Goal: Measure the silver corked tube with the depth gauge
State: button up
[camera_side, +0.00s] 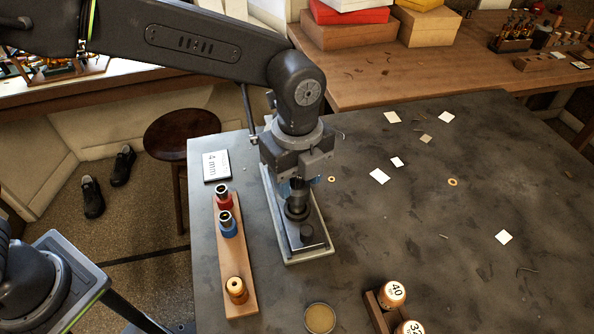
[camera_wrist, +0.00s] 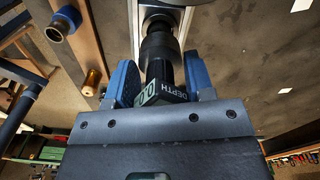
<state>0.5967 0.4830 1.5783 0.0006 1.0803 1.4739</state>
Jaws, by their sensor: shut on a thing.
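My gripper (camera_side: 299,181) points down over a long grey fixture plate (camera_side: 274,206) on the dark table. It is shut on the depth gauge (camera_wrist: 168,85), a black body marked "DEPTH" with a small digit display, between blue finger pads in the wrist view. The gauge is upright, in line with a black round piece (camera_side: 297,211) on the plate; I cannot tell whether they touch or are one part. A second black knob (camera_side: 307,235) stands nearer the plate's front. I cannot make out a silver corked tube for certain; it may be hidden.
Left of the plate, a wooden strip (camera_side: 236,264) holds red (camera_side: 223,202), blue (camera_side: 227,228) and copper-coloured (camera_side: 236,290) pieces. A "4 mm" card (camera_side: 216,166) lies behind it. Numbered round pieces (camera_side: 392,294) and a round tan pad (camera_side: 319,318) are in front.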

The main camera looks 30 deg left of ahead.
jog(key=shift+f, duration=0.7)
jog(key=o, duration=1.4)
jog(key=shift+r, duration=3.5)
